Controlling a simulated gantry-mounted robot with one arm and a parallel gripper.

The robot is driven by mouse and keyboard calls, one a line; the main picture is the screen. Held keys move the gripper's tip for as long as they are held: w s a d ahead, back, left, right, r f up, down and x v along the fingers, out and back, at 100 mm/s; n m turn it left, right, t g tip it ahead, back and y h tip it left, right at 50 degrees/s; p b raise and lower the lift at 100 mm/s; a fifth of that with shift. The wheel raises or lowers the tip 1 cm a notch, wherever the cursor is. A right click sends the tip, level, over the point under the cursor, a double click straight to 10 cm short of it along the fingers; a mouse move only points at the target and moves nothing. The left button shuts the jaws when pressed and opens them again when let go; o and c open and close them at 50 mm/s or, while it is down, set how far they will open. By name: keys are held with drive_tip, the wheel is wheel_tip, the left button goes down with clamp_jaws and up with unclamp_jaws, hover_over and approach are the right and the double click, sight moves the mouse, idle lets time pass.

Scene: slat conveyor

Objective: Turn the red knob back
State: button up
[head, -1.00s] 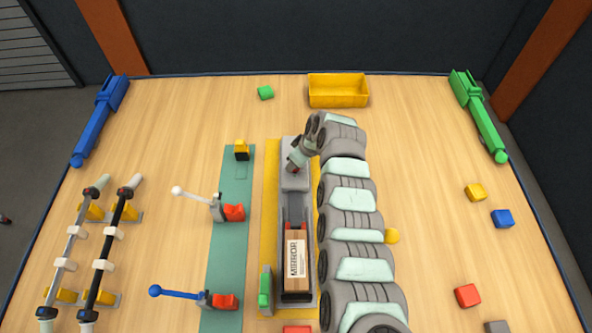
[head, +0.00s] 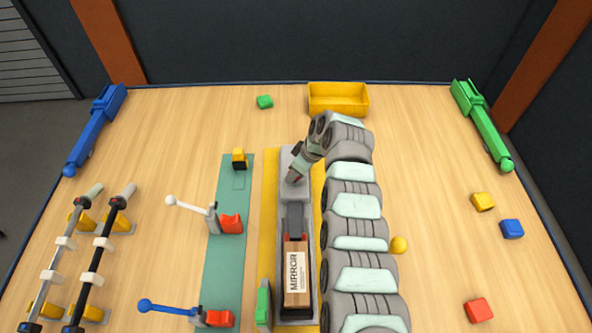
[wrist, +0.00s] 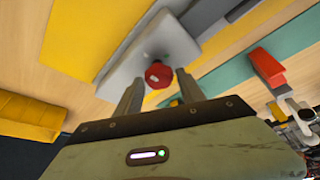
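The red knob (wrist: 158,75) sits on the grey end block of the conveyor unit in the wrist view. My gripper (wrist: 157,78) is open, with one finger on each side of the knob near the fingertips. A gap shows between the knob and each finger, so no grip is visible. In the head view my gripper (head: 292,180) is low over the grey block (head: 289,160) at the far end of the conveyor. The knob is mostly hidden there by my gripper.
A cardboard box labelled MIRROR (head: 296,272) lies on the conveyor. To its left, a teal strip (head: 227,260) holds a white-handled lever (head: 185,204) and a blue-handled lever (head: 165,308). A yellow bin (head: 338,98) stands at the back.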

drive_tip(key=shift+o, duration=1.2)
drive_tip(key=shift+r, duration=0.1)
drive_tip(key=v, duration=1)
drive_tip(key=shift+r+p, duration=0.35)
drive_tip(key=shift+p, duration=0.1)
drive_tip(key=shift+d, duration=0.15)
